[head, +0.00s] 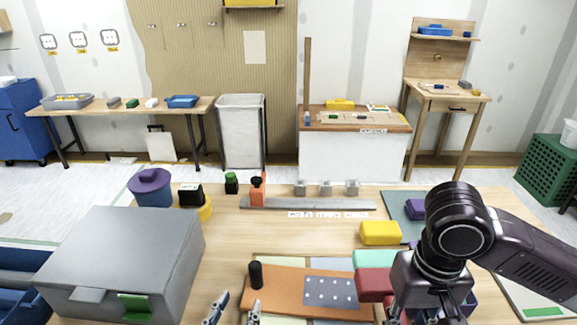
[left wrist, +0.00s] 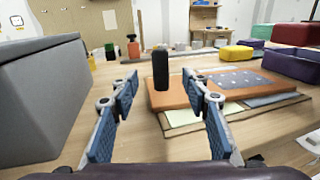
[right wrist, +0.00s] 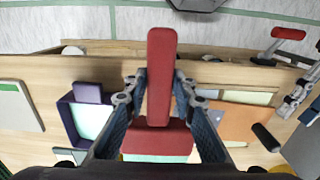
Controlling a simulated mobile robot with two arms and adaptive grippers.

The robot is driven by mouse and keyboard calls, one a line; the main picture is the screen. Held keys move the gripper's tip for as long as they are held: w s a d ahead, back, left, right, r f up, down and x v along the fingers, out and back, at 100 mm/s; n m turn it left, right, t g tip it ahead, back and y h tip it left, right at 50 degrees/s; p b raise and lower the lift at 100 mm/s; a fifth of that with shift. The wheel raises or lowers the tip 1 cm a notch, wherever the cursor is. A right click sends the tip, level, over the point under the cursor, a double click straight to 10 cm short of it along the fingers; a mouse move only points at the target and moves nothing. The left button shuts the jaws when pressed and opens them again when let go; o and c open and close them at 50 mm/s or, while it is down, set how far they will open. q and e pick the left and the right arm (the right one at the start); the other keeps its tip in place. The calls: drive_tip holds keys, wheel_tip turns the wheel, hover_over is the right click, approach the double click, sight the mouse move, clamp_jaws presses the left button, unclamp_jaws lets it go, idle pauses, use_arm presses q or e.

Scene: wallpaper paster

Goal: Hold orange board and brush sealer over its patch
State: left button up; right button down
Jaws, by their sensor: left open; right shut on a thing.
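The orange board (head: 284,283) lies on the bench at the lower middle of the head view, with a black upright post (head: 255,274) near its left end. A grey-blue dotted patch (head: 331,292) is on its right half. My left gripper (left wrist: 163,87) is open and empty, just in front of the board; in the left wrist view the black post (left wrist: 160,68) shows beyond and between its fingers. My right gripper (right wrist: 158,92) is shut on a red tool (right wrist: 161,62) with a long bar and a wider red block, to the right of the patch. Part of the tool is hidden by the fingers.
A large grey box (head: 130,255) stands left of the board. A yellow block (head: 380,232) and a purple open bin (left wrist: 292,65) are to the right. A grey rail (head: 305,203) and small bottles line the back. The bench between rail and board is clear.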

sight(253, 275)
use_arm(q)
drive_tip(key=p+x, duration=0.2)
drive_tip(key=x, duration=0.6)
drive_tip(key=shift+w+d+p, duration=0.1)
drive_tip(key=shift+w+p, duration=0.2)
drive_tip(key=shift+w, duration=0.05)
use_arm(e)
wheel_tip(253, 275, up, 3)
drive_tip(key=shift+w+r, duration=0.1)
use_arm(q)
drive_tip(key=shift+x, duration=0.8)
drive_tip(key=shift+c, duration=0.7)
clamp_jaws()
drive_tip(key=shift+o, duration=0.7)
unclamp_jaws()
